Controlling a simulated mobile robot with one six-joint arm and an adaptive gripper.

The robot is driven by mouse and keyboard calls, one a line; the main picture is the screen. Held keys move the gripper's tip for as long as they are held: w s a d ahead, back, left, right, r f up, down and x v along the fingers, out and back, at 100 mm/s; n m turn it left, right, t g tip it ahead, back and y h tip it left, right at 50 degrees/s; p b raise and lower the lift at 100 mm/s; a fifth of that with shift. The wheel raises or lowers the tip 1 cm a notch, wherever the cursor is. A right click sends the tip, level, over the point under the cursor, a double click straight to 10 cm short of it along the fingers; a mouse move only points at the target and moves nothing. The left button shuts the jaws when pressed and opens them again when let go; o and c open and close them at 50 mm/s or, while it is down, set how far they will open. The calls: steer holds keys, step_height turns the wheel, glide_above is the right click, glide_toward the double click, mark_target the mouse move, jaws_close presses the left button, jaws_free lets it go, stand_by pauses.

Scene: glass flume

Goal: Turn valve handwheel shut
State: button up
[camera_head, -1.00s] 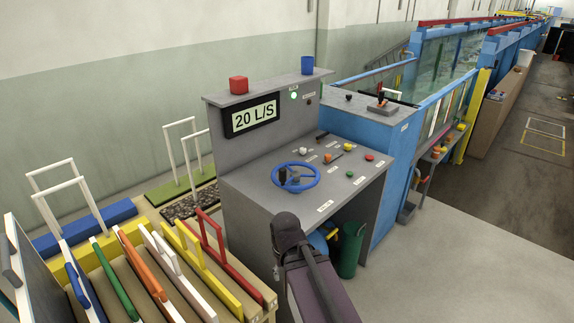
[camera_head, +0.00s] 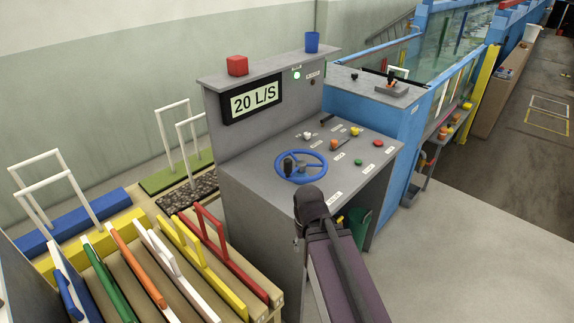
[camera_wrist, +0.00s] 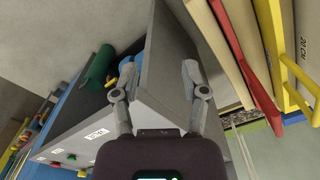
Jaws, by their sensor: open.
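The blue valve handwheel (camera_head: 301,167) lies on the grey sloped top of the control console (camera_head: 262,190), with a dark hub or post at its left part. The display (camera_head: 252,101) on the console reads 20 L/S. In the head view my arm reaches up from the bottom, in front of the console and below the wheel; the fingertips are hidden there. In the wrist view my gripper (camera_wrist: 158,85) is open and empty, its two fingers spread on either side of a console corner edge. The handwheel is not visible in the wrist view.
Several coloured knobs and buttons (camera_head: 358,162) sit right of the wheel. A rack of coloured frames (camera_head: 150,270) is at lower left. A green bin (camera_head: 356,225) is under the console. Floor at right is clear.

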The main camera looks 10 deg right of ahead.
steer(key=o, duration=0.3)
steer(key=shift+w+r, duration=0.1)
step_height(320, 180, up, 21)
steer(key=n+p, duration=0.2)
steer(key=p, duration=2)
glide_above(288, 160)
steer(key=shift+r, duration=0.2)
steer(key=shift+f+b, duration=0.2)
steer(key=shift+b, duration=0.2)
step_height(288, 160, down, 14)
steer(key=b, duration=1.3)
steer(key=shift+r, duration=0.25)
